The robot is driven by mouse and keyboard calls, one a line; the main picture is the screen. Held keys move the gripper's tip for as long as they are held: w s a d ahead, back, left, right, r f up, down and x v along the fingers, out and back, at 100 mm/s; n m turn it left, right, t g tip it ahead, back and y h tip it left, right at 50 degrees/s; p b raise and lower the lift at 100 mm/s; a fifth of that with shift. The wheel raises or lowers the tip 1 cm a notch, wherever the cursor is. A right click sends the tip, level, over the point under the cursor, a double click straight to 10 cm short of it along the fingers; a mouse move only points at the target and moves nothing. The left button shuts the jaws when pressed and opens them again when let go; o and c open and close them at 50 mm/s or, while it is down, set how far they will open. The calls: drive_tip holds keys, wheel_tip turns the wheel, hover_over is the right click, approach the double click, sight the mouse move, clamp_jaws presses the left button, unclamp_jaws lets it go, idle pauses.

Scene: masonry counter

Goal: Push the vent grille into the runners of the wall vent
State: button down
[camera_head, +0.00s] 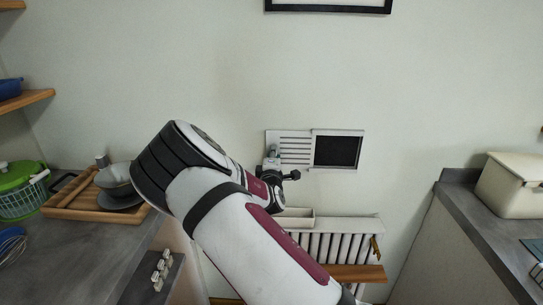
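The wall vent (338,151) is a pale frame around a dark square opening on the back wall. The vent grille (295,146) is a pale slatted panel at the left side of the opening. Its right edge looks close to or touching the vent frame; I cannot tell whether it sits in the runners. The dark opening is uncovered. My gripper (274,160) is at the lower left of the grille, partly hidden by my arm. Its fingers are too small and covered to show whether they are open, shut or touching the grille.
A radiator (335,245) with a wooden shelf (352,274) is below the vent. A left counter (75,255) holds a wooden tray (60,207) with bowls and a green basket (22,190). A cream bin (512,186) stands on the right counter (470,215). The wall right of the vent is clear.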

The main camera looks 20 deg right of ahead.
drive_tip(key=shift+s+d+p, duration=0.6)
drive_tip(key=shift+s+d, duration=0.2)
drive_tip(key=shift+d, duration=1.6)
drive_tip(key=shift+s+d+p, duration=0.65)
drive_tip(key=shift+s+d, duration=0.1)
drive_tip(key=shift+d, duration=1.7)
drive_tip(key=shift+s+d+p, duration=0.6)
drive_tip(key=shift+s+d, duration=0.2)
drive_tip(key=shift+d, duration=1.6)
drive_tip(key=c, duration=1.3)
unclamp_jaws()
drive_tip(key=shift+c, duration=0.2)
drive_tip(key=shift+s, duration=0.1)
drive_tip(key=v, duration=1.1)
drive_tip(key=shift+s+a, duration=0.2)
drive_tip(key=shift+s, duration=0.15)
